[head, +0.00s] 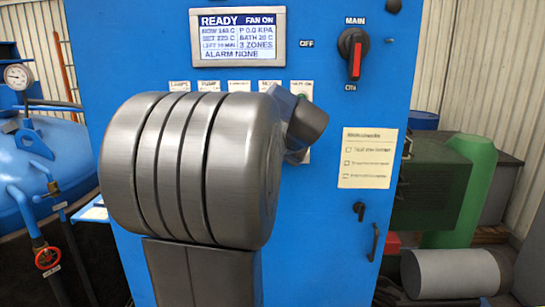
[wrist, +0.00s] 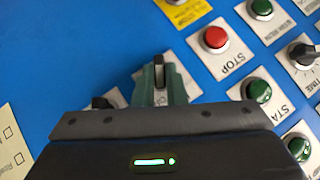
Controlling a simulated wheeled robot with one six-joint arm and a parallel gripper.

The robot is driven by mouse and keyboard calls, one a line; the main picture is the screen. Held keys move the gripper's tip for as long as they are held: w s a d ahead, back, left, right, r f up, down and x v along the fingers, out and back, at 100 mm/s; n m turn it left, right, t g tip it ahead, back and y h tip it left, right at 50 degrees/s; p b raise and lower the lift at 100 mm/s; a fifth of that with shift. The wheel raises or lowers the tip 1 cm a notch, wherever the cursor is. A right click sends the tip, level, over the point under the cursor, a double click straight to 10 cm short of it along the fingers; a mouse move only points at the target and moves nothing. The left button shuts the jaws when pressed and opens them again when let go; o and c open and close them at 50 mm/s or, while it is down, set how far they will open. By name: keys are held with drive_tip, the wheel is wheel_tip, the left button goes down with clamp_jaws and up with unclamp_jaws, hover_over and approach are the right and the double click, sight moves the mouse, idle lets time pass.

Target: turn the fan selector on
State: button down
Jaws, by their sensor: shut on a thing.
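In the wrist view my gripper (wrist: 161,84) has its two green fingers closed on a small dark selector knob (wrist: 159,72) on the blue panel. The knob stands between the fingertips, and its label is mostly hidden, so the picture does not let me read its name. In the head view my own arm hides the fingertips and the knob. The display (head: 237,36) at the top of the panel reads READY and FAN ON, with ALARM NONE below.
A red STOP button (wrist: 215,38), green buttons (wrist: 257,90) and a black TIME knob (wrist: 301,53) lie to the right of my fingers. Another dark knob (wrist: 101,102) is close on the left. A red-handled MAIN switch (head: 354,55) is at the cabinet's upper right.

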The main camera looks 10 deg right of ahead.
drive_tip(key=c, duration=1.5)
unclamp_jaws()
drive_tip(key=shift+s+r, duration=0.1)
drive_tip(key=b+v, duration=0.1)
drive_tip(key=v, duration=1.2)
drive_tip(key=shift+s+r+b, duration=0.2)
drive_tip(key=shift+b, duration=0.1)
drive_tip(key=shift+w+f, duration=0.1)
drive_tip(key=p+x, duration=0.1)
drive_tip(key=x, duration=1.2)
drive_tip(key=shift+w+f+p, duration=0.2)
drive_tip(key=shift+w+p, duration=0.05)
drive_tip(key=shift+p, duration=0.1)
